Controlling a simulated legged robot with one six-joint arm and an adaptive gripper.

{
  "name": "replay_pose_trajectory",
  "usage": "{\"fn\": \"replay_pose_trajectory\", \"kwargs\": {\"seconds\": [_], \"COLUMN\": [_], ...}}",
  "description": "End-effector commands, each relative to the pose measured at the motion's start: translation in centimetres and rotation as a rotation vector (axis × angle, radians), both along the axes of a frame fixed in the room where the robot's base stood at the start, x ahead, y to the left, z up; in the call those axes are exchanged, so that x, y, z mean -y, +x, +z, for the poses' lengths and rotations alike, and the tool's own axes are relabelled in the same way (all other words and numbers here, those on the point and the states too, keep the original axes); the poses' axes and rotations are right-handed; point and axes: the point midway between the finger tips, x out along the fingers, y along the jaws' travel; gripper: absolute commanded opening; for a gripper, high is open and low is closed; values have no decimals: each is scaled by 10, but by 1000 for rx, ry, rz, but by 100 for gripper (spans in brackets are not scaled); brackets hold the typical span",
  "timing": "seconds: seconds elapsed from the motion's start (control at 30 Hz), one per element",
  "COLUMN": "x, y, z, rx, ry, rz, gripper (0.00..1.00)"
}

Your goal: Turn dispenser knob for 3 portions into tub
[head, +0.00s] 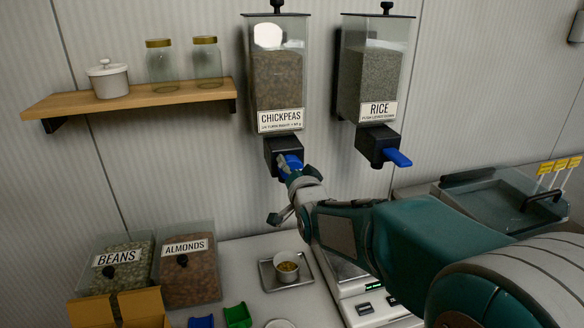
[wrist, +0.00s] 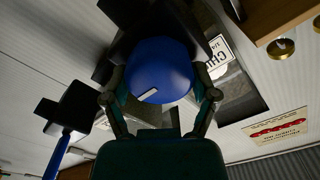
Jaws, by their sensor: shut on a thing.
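The chickpeas dispenser (head: 277,80) hangs on the wall, filled with brown chickpeas. Its blue knob (head: 289,163) is at the black outlet (head: 283,148) below the bin. My gripper (head: 293,180) is shut on this knob; in the wrist view the blue knob (wrist: 160,72) sits between the two fingers. A small round tub (head: 287,264) stands on a metal tray (head: 268,276) on the counter below the outlet. Some yellowish-brown contents show in the tub. My arm and hand cover part of the knob in the head view.
A rice dispenser (head: 373,80) with its own blue handle (head: 398,158) hangs to the right. A scale (head: 365,290) stands right of the tray, partly behind my arm. Bins of beans (head: 121,268) and almonds (head: 189,278) stand left. A shelf (head: 130,103) holds jars.

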Motion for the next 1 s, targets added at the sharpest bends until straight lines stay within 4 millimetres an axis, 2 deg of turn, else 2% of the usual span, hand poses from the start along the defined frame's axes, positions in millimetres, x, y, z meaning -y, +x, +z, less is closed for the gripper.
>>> {"fn": "replay_pose_trajectory", "kwargs": {"seconds": [0.03, 0.37, 0.4, 0.43, 0.87, 1.0], "x": [-1, -1, -1, -1, 0, 4], "y": [-1, -1, -1, -1, -1, -12], "z": [-8, -8, -8, -8, -2, -1], "rx": [-18, -19, -19, -19, -6, -4], "ry": [-4, -3, -3, -3, 1, 2], "rz": [3, 2, 2, 2, 1, 0], "gripper": [28, 28, 89, 100, 100, 100]}}
